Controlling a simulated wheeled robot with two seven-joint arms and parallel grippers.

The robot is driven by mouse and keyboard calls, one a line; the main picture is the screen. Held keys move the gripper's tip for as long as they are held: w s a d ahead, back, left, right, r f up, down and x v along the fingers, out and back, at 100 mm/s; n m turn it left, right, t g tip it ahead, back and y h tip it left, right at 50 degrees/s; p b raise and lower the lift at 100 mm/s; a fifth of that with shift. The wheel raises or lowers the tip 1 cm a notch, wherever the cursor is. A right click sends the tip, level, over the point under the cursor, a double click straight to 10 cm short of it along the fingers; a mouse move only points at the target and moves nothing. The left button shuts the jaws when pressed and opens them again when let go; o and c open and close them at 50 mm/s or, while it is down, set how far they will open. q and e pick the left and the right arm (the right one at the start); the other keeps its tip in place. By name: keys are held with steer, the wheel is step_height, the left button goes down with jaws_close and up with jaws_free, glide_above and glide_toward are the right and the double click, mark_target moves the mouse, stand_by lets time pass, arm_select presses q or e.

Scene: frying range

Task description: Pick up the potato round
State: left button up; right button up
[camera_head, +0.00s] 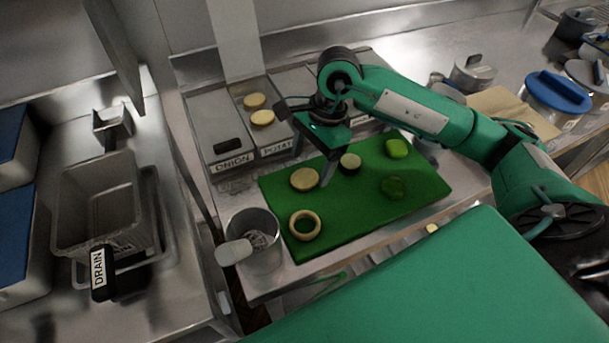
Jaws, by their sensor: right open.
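A tan potato round (304,179) lies flat on the green cutting board (345,215), toward its back left. My right gripper (325,174) points down over the board, with a visible fingertip just right of this round. It is open and holds nothing; its other finger is hard to make out. Two more tan rounds, a rear one (255,101) and a front one (263,118), lie at the bin labelled POTATO (277,148). My left gripper is out of view.
An onion ring (304,225), a pale dark-edged slice (350,163), a bright green piece (397,148) and a dark green piece (393,187) share the board. A metal cup (262,250) stands at its front left. The ONION bin (222,130) is behind.

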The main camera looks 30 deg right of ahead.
mark_target(305, 177)
steer(key=x, duration=0.3)
steer(key=shift+w+f, duration=0.1)
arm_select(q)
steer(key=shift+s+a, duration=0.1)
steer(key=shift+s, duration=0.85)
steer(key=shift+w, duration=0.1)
arm_select(e)
steer(key=c, duration=0.8)
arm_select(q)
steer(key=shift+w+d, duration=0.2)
arm_select(e)
steer(key=shift+c, duration=0.2)
